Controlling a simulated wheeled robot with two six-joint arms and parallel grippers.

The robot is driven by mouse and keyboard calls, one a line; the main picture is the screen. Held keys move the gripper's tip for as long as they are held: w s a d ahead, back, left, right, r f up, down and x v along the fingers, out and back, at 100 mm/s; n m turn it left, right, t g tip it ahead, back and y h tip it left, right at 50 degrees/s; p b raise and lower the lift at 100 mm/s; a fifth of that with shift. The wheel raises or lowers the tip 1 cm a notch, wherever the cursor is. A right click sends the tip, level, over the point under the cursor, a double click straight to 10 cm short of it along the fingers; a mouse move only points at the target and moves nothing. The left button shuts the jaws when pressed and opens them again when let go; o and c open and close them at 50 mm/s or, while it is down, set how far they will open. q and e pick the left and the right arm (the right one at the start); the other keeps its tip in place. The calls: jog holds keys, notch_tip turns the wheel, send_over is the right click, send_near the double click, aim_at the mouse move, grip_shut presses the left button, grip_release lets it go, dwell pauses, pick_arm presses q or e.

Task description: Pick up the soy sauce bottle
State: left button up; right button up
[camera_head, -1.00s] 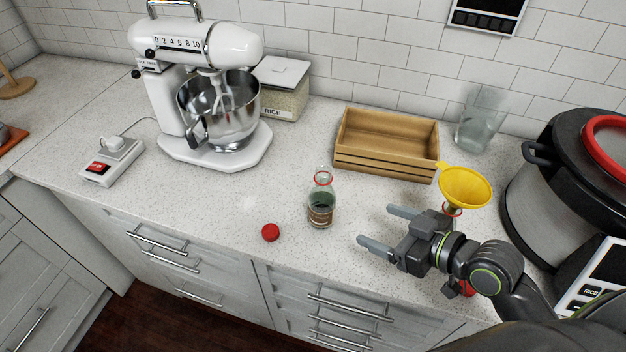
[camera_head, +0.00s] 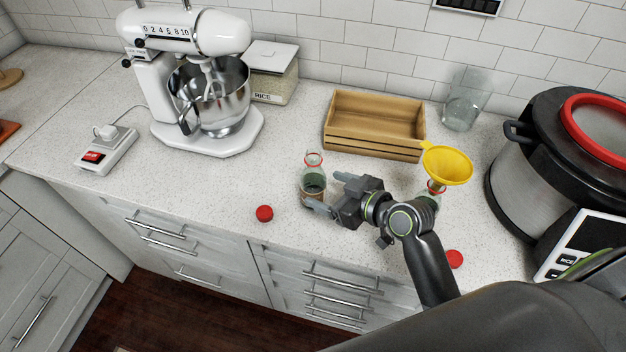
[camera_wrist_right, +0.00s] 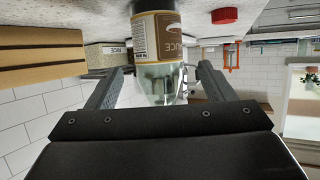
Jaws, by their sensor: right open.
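The soy sauce bottle (camera_head: 312,178) stands upright on the counter, a clear bottle with a red ring at its neck and dark liquid inside. My right gripper (camera_head: 322,192) is open at the bottle's right side, its fingers pointing left toward it and partly covering its lower part. In the right wrist view the bottle (camera_wrist_right: 158,45) appears upside down between the two open fingers, its label facing the camera. I cannot tell whether a finger touches it. My left gripper is not in view.
A red cap (camera_head: 264,213) lies left of the bottle, another red cap (camera_head: 454,259) right of my arm. A wooden crate (camera_head: 372,145) stands behind. A yellow funnel (camera_head: 447,166) sits in a second bottle on the right. A mixer (camera_head: 205,90) and rice cooker (camera_head: 540,165) flank the area.

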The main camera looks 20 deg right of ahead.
aim_at(323, 188)
jog(key=shift+w+a+f, duration=0.15)
jog(key=shift+w, duration=0.1)
jog(key=shift+w+a+p, duration=0.15)
jog(key=shift+w+p, duration=0.15)
jog(key=shift+p, duration=0.1)
jog(key=p+x, duration=0.1)
jog(key=x, duration=0.2)
jog(key=shift+f, duration=0.1)
jog(key=shift+w+a+f, duration=0.25)
jog(key=shift+w+f, duration=0.05)
jog(key=shift+w, duration=0.15)
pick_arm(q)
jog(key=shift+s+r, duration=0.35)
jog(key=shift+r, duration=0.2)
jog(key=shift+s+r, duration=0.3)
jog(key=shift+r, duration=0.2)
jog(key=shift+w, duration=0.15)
pick_arm(e)
jog(key=c, duration=1.2)
jog(key=shift+r, duration=0.1)
jog(key=shift+c, duration=0.2)
